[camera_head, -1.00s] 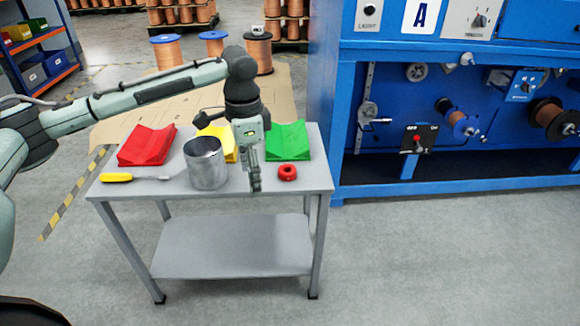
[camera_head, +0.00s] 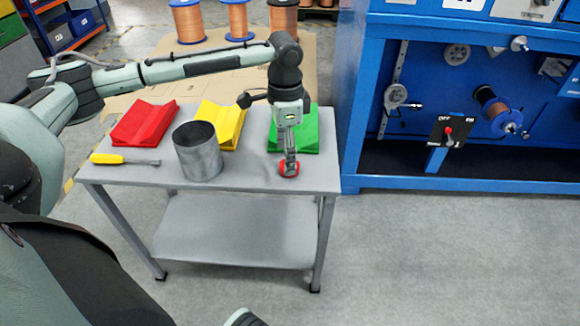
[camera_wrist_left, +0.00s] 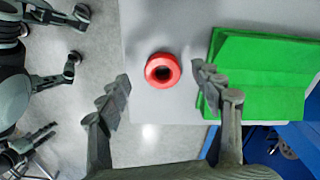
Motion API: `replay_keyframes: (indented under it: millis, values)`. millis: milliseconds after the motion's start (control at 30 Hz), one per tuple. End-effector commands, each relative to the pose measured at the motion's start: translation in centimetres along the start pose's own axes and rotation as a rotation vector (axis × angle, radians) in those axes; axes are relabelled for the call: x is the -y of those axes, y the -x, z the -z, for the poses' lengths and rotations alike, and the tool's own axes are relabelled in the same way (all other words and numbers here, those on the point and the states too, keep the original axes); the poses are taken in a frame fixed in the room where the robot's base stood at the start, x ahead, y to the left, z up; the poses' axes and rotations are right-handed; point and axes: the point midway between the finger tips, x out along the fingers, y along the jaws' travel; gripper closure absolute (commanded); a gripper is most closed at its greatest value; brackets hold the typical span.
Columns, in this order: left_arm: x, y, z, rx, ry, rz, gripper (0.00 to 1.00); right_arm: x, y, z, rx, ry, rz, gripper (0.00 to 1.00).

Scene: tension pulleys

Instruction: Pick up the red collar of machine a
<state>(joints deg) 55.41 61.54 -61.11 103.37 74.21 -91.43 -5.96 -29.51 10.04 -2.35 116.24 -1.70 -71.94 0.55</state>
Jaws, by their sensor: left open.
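The red collar (camera_head: 289,169) is a small ring lying on the grey table at its right front, in front of the green holder. My left gripper (camera_head: 290,160) is above it in the head view and hides part of it. In the left wrist view the red collar (camera_wrist_left: 162,70) lies flat with its dark hole showing, between the lines of the two open fingers and a little beyond their tips. The left gripper (camera_wrist_left: 160,85) is open and empty. The blue machine (camera_head: 450,100) stands right of the table. My right gripper (camera_wrist_left: 72,68) shows at the left of the wrist view.
The grey table (camera_head: 240,175) also carries a metal cylinder (camera_head: 197,152), a yellow-handled screwdriver (camera_head: 122,160), and red (camera_head: 145,124), yellow (camera_head: 222,122) and green (camera_head: 308,130) V-shaped holders. The green holder is close beside the left gripper. Copper spools (camera_head: 237,20) stand behind.

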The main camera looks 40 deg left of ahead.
Motion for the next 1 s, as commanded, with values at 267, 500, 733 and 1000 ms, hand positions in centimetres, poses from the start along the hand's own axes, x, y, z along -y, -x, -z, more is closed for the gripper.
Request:
replay_keyframes:
  millis: [267,500,733,1000]
  values:
    - [0.1,-3.1,0.3,0.000,0.000,0.001,0.34,-0.4,1.0,0.7,-0.015,-0.002,-0.008,0.60]
    - [0.1,-3.1,0.3,-0.001,0.000,0.001,0.37,-0.5,1.0,0.7,-0.013,0.001,-0.011,0.60]
    - [0.1,-3.1,0.3,-0.001,0.000,0.001,0.65,-0.6,0.9,0.7,-0.012,0.003,-0.012,0.60]
    - [0.1,-3.1,0.3,-0.001,0.000,0.001,0.86,-0.6,0.9,0.9,-0.016,0.002,-0.011,0.60]
